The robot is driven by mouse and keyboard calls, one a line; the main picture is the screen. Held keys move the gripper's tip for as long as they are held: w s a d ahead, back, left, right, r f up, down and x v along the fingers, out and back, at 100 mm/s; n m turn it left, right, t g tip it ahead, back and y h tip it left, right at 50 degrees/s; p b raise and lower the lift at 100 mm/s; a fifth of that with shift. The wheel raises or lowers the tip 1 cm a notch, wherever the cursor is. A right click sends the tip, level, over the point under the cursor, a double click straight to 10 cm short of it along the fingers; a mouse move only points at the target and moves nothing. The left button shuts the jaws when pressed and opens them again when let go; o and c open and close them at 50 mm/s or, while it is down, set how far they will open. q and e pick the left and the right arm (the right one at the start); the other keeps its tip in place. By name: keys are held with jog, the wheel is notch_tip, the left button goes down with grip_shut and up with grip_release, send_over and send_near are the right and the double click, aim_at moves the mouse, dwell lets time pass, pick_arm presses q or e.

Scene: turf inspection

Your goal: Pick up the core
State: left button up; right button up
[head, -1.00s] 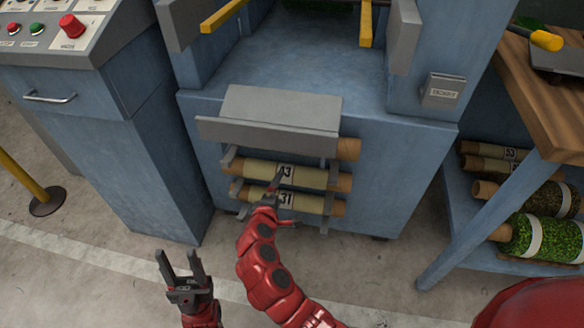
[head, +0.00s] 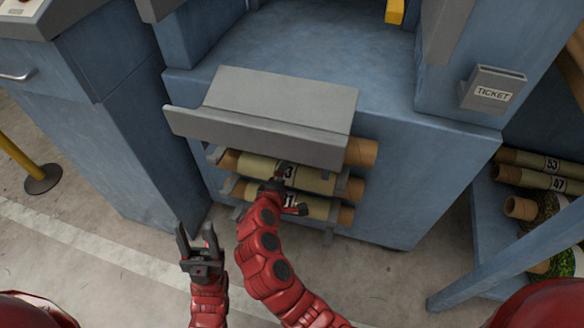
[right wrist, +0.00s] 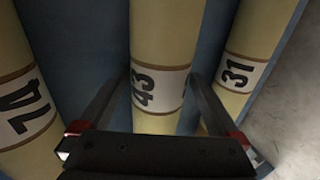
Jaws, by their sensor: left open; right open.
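Yellow-green cores with brown ends lie stacked in a rack on the blue machine's front. The core labelled 43 (head: 318,180) is in the middle and the core labelled 31 (head: 320,208) is below it. The top core's brown end (head: 362,152) sticks out under a grey cover; the right wrist view shows a core labelled 74 (right wrist: 22,80). My right gripper (head: 283,176) is open at core 43. In the right wrist view its fingers lie either side of that core (right wrist: 165,30); contact cannot be told. My left gripper (head: 198,243) is open and empty, left of the rack.
The grey sloped cover (head: 270,105) overhangs the rack. A ticket box (head: 492,90) is on the machine's right. A blue-legged bench (head: 510,250) at right holds more cores and turf rolls. A yellow post (head: 20,160) stands at left. Floor before the machine is clear.

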jog(key=shift+s+a+r, duration=0.1)
jog(key=shift+s, duration=0.05)
jog(key=shift+c, duration=0.6)
jog(key=c, duration=1.4)
grip_shut()
jog(key=shift+r, duration=0.1)
